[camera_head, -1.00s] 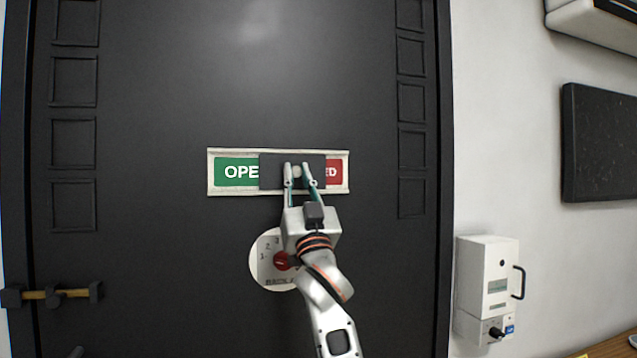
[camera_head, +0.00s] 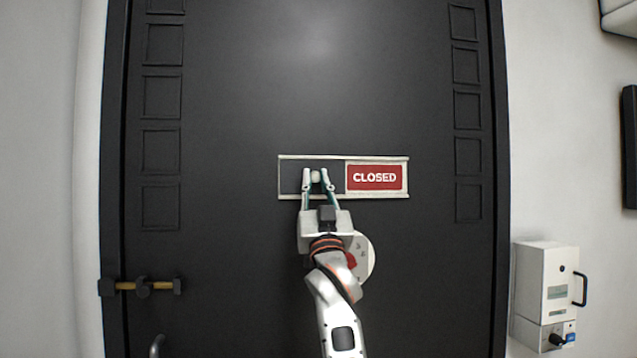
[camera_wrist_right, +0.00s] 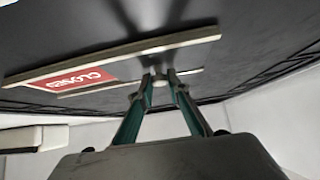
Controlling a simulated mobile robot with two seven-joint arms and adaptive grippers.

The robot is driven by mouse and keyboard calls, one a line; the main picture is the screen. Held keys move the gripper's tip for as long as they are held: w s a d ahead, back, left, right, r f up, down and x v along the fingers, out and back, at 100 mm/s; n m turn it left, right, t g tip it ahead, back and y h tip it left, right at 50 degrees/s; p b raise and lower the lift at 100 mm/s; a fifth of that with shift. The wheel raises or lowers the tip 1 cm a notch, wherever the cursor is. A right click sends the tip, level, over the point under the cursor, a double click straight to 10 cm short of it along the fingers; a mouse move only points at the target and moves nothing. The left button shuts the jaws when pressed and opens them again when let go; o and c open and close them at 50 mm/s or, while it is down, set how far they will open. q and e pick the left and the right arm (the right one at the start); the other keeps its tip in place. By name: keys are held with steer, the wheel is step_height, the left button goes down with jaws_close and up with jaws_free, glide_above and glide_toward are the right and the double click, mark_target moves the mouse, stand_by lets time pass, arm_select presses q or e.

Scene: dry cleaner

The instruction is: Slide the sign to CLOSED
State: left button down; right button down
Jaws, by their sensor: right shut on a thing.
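The sign (camera_head: 343,157) is a pale-framed slider on the black door. Its red CLOSED panel (camera_head: 375,178) shows in full on the right side. The dark slider cover (camera_head: 291,180) sits at the left end, and no green shows. My right gripper (camera_head: 316,180) is shut on the slider's pale round knob (camera_head: 316,176). The right wrist view also shows the gripper's fingers (camera_wrist_right: 159,82) at the knob, with the CLOSED panel (camera_wrist_right: 75,79) to the left. My left gripper is not in view.
A round dial with a red pointer (camera_head: 351,260) is partly hidden behind my right arm. A door latch (camera_head: 142,286) is at the lower left. A white box with a handle (camera_head: 545,285) is on the wall at right.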

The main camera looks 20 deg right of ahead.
steer(key=shift+a+y, duration=0.15)
steer(key=shift+y, duration=0.15)
steer(key=c, duration=1.9)
jaws_free()
steer(key=shift+w+a, duration=0.1)
steer(key=shift+a, duration=0.1)
steer(key=shift+d, duration=0.15)
steer(key=v, duration=1.2)
